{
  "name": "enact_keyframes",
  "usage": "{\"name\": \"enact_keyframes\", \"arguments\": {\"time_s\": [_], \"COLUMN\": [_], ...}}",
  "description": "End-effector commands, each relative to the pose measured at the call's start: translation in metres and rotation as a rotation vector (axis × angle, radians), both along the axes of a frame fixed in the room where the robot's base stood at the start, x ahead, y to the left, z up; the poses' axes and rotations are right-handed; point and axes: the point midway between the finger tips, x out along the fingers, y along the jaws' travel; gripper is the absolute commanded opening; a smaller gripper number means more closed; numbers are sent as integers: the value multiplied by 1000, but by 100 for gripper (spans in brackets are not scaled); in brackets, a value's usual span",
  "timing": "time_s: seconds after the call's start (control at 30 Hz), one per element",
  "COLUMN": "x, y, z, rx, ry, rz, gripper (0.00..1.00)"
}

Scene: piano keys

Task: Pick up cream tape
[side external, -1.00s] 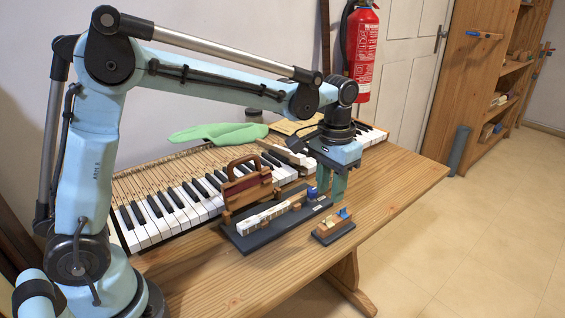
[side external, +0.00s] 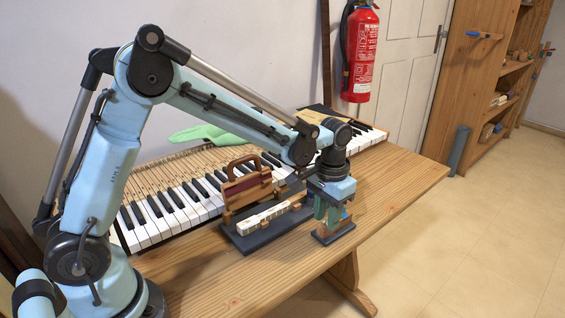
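My gripper (side external: 327,210) points down over a small wooden stand with a dark base (side external: 334,234) near the table's front edge. Its teal fingers reach down to the top of the stand and hide most of what lies there. Bits of blue and tan show beside the fingers. I cannot pick out the cream tape for sure; it may be among the small items on this stand, behind the fingers. The view is too small to tell whether the fingers are closed on anything.
A dark tray (side external: 255,240) holding a white key piece (side external: 264,217) lies left of the stand. A wooden rack with a reddish block (side external: 245,184) stands behind it. The piano keyboard (side external: 165,208) runs along the back. The table (side external: 402,180) is bare to the right.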

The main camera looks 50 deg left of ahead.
Motion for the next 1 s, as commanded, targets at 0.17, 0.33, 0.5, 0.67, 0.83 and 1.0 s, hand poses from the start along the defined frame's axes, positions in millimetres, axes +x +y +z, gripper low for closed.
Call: {"name": "enact_keyframes", "arguments": {"time_s": [0.17,0.33,0.5,0.67,0.83,1.0], "x": [0,0,0,0,0,0], "y": [0,0,0,0,0,0], "z": [0,0,0,0,1,7], "rx": [0,0,0,0,0,0], "ry": [0,0,0,0,0,0], "rz": [0,0,0,0,0,0], "gripper": [12,0,0,0,0,0]}}
